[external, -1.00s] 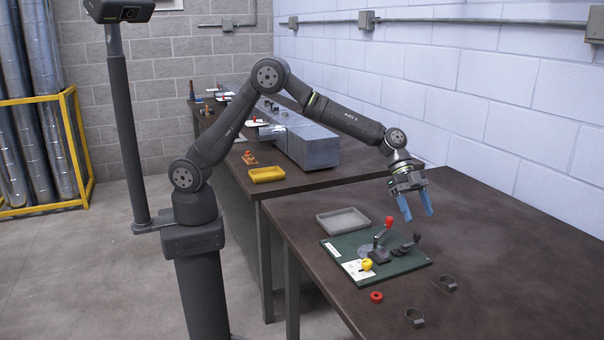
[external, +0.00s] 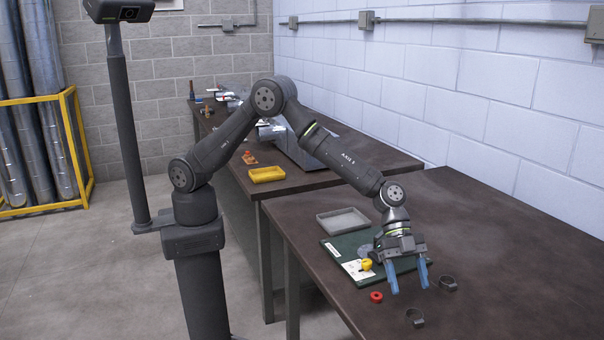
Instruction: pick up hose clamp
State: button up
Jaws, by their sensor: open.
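Two dark ring-shaped hose clamps lie on the brown table at the front right. One hose clamp (external: 447,284) is to the right of my gripper, and the other hose clamp (external: 415,317) is nearer the front edge. My gripper (external: 409,282) points down with its two blue fingers spread open and nothing between them. It hangs by the right front part of the green board (external: 345,245), close to both clamps but apart from them as far as I can tell. Its exact height above the table is hard to judge.
The green board carries a yellow knob (external: 366,264) and a white card; my gripper hides its lever fixture. A red ring (external: 376,297) lies in front of the board. A grey tray (external: 342,222) stands behind it. The table's right side is clear.

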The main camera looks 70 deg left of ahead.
aim_at(420, 320)
jog(key=x, duration=0.2)
jog(key=s+x, duration=0.1)
jog(key=x, duration=0.2)
jog(key=shift+d+r, duration=0.1)
jog(key=shift+r, duration=0.05)
jog(key=shift+d+f, duration=0.35)
jog(key=shift+c, duration=0.2)
jog(key=c, duration=1)
